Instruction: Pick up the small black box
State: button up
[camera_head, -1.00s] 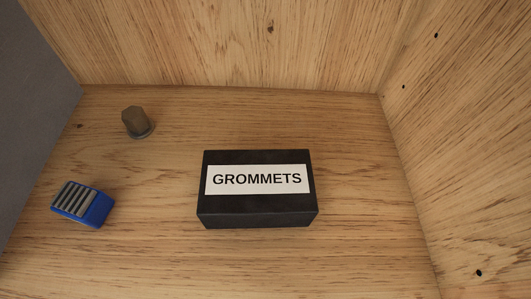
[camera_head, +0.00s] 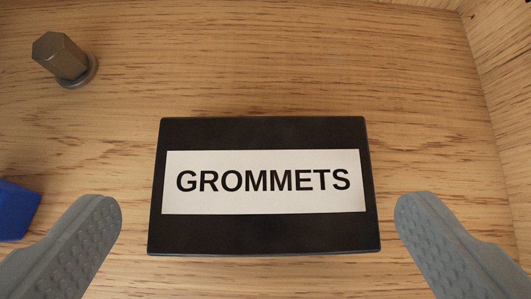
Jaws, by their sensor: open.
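The small black box (camera_head: 263,133) lies flat on a wooden surface in the middle of the head camera view. A white label on its top reads GROMMETS. My gripper (camera_head: 258,215) is open, with one grey textured finger at the lower left and one at the lower right. The fingers appear on either side of the box, with a visible gap between each fingertip and the box's sides. Nothing is held. I cannot tell how high the fingertips are above the surface.
A grey-brown hex-headed metal piece (camera_head: 62,58) stands at the upper left. A blue object (camera_head: 14,210) is cut off at the left edge, near the left finger. A wooden wall (camera_head: 507,70) rises at the right. The wood behind the box is clear.

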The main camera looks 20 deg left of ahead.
aim_at(263, 206)
jog(key=x, duration=0.4)
jog(key=shift+w+f, duration=0.2)
jog(key=shift+f, duration=0.2)
jog(key=c, duration=0.9)
jog(key=shift+o, duration=0.2)
